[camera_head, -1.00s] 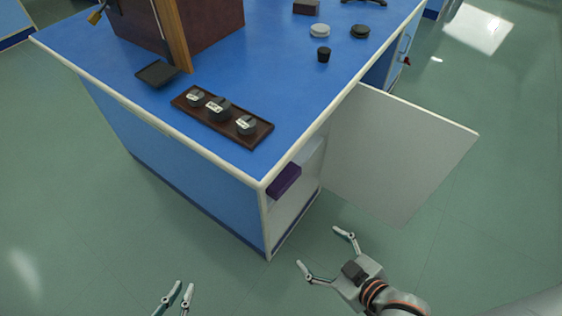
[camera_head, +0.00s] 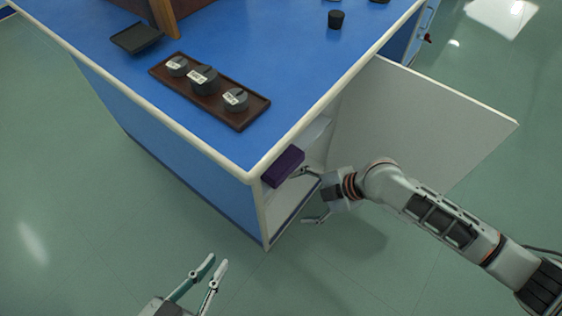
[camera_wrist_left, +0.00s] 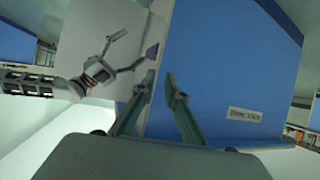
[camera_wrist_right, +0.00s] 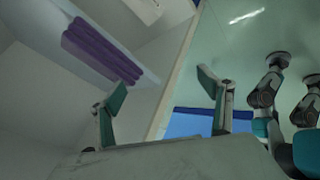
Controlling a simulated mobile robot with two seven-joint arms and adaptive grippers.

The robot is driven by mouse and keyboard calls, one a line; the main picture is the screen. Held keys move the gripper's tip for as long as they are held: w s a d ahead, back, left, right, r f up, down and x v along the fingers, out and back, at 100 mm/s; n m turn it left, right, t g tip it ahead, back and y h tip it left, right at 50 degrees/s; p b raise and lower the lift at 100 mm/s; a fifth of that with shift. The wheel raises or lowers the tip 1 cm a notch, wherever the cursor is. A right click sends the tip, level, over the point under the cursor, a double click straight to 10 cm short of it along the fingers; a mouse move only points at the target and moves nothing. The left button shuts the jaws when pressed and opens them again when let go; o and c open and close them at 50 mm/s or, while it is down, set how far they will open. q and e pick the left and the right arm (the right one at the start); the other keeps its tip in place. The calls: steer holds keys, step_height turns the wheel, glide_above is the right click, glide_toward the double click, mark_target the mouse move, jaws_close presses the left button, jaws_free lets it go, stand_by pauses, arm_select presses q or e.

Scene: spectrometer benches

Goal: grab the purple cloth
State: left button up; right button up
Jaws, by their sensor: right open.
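The purple cloth (camera_head: 283,166) is a folded dark purple block on a shelf inside the open cabinet at the bench's near corner. It also shows in the right wrist view (camera_wrist_right: 98,50), ahead of and to the upper left of the fingers, and small in the left wrist view (camera_wrist_left: 152,50). My right gripper (camera_head: 310,195) is open and empty at the cabinet opening, one finger close to the cloth in the head view. Whether that finger touches it I cannot tell. My left gripper (camera_head: 212,268) has its fingers apart and empty, low over the floor in front of the bench.
The open white cabinet door (camera_head: 430,120) stands to the right, behind my right arm. The blue bench (camera_head: 270,75) carries a brown tray (camera_head: 245,117) with three grey weights, a small dark tray (camera_head: 137,38) and a black cup (camera_head: 336,19). The floor at left is clear.

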mark_target(287, 162)
steer(key=w+d+n+g+h+b, duration=0.15)
steer(key=w+d+n, duration=0.25)
steer(key=w+d, duration=0.45)
steer(key=shift+h, duration=0.25)
steer(key=w+a, duration=0.1)
steer(key=a, duration=0.2)
steer(key=a+b, duration=0.1)
steer(key=a, duration=0.2)
steer(key=w+a+r+b, duration=0.1)
steer(key=a, duration=0.2)
steer(key=shift+w, duration=0.35)
steer(key=a, duration=0.2)
steer(key=shift+w+a+f+b, duration=0.1)
steer(key=shift+a+b, duration=0.2)
steer(key=shift+b+x, duration=0.45)
steer(key=shift+x, duration=0.75)
steer(key=shift+w+a+f, duration=0.1)
steer(key=shift+a+f, duration=0.1)
steer(key=shift+w, duration=0.1)
arm_select(q)
steer(key=d+n+t+h, duration=0.1)
steer(key=d+n, duration=0.3)
steer(key=shift+d, duration=0.2)
arm_select(e)
steer(key=shift+a+r, duration=0.1)
steer(key=shift+r, duration=0.05)
arm_select(q)
steer(key=shift+a, duration=0.1)
arm_select(e)
steer(key=c, duration=1.3)
